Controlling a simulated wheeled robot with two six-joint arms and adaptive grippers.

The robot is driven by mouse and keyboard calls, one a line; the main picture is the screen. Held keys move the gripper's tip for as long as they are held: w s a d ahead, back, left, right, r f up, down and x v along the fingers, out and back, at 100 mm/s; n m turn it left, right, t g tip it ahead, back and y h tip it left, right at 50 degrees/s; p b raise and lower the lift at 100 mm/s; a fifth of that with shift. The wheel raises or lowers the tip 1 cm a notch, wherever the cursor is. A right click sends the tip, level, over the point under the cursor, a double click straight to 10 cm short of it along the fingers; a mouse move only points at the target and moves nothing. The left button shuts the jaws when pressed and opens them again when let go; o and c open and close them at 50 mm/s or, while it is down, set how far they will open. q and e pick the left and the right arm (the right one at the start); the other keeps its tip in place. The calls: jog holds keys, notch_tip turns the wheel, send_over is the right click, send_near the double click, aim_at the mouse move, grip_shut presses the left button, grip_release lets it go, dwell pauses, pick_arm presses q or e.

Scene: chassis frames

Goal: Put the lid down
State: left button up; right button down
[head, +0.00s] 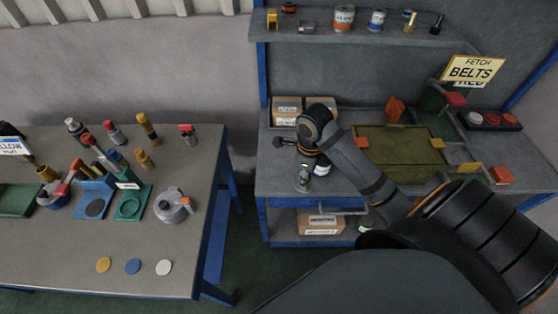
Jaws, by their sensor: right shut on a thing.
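My right arm comes in from the lower right and reaches over the blue-framed workbench (268,187). My right gripper (304,163) hangs at its end, pointing down near the bench's left front. It is shut on the lid, which is small and mostly hidden by the gripper and wrist, so its shape is not clear. A small grey-green piece (303,181) shows right under the gripper. I cannot tell whether it touches the bench. A white and dark-blue jar (322,166) stands just to its right. My left gripper is not in view.
Cardboard boxes (287,108) stand behind the gripper. A shelf (345,33) with cans is above. The left table (90,235) holds bottles, a grey pot (173,205) and discs; a floor gap separates it from the bench.

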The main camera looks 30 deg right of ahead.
jog(key=shift+w+d+f, duration=0.1)
jog(key=shift+w+d, duration=0.05)
jog(key=shift+w, duration=0.1)
jog(key=w+f+b, duration=0.3)
jog(key=w, duration=0.1)
jog(key=w+d+f+b, duration=0.1)
jog(key=w+f+b, duration=0.1)
jog(key=w+b, duration=0.1)
jog(key=w+d+f+b, duration=0.1)
jog(key=w+f+b, duration=0.2)
jog(key=w, duration=0.1)
jog(key=shift+w+f, duration=0.3)
jog(key=shift+f, duration=0.05)
jog(key=shift+w+d+f+b, duration=0.15)
jog(key=shift+w+b, duration=0.1)
jog(key=shift+b, duration=0.15)
jog(key=shift+w+f, duration=0.1)
jog(key=shift+w, duration=0.05)
jog(key=f+b, duration=0.2)
jog(key=f, duration=0.1)
jog(key=shift+w+f+b, duration=0.3)
jog(key=shift+b, duration=0.1)
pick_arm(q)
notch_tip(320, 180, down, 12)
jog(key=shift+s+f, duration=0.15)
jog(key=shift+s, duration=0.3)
